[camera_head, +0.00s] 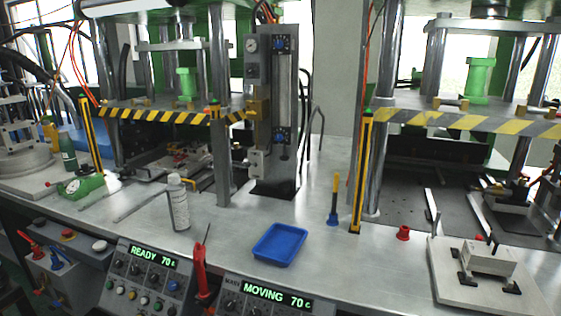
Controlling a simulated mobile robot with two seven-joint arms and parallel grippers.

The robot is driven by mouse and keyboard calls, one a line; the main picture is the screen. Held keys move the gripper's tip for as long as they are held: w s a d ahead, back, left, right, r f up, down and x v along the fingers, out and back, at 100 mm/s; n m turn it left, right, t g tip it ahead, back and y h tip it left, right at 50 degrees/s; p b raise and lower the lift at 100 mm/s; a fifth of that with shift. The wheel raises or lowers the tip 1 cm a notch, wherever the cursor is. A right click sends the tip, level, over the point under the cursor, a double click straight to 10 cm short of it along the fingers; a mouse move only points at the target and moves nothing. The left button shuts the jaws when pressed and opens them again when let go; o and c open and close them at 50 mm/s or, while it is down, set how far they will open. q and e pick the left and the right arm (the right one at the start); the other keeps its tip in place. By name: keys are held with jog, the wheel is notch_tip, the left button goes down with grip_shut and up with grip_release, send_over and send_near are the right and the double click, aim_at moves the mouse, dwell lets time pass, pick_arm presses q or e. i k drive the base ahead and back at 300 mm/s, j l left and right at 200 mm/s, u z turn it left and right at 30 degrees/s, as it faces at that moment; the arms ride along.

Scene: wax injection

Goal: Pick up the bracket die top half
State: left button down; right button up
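A pale grey metal block (487,259), which looks like a die, sits on a light square plate (447,283) at the right front of the bench. Small black clamp-like parts stand around its base, and thin dark pins rise at its top. I cannot tell whether this block is the bracket die top half or a whole die. Another metal assembly (508,190) lies under the right press, partly shaded. Neither of my grippers is in view.
A blue tray (279,244) lies at the bench's middle front. A white bottle (179,204), a blue-yellow brush-like tool (333,205) and a red cap-like piece (403,233) stand nearby. Striped press guards (465,124) overhang the back. Control panels (262,297) line the front edge.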

aim_at(494, 255)
jog(key=z, duration=1.35)
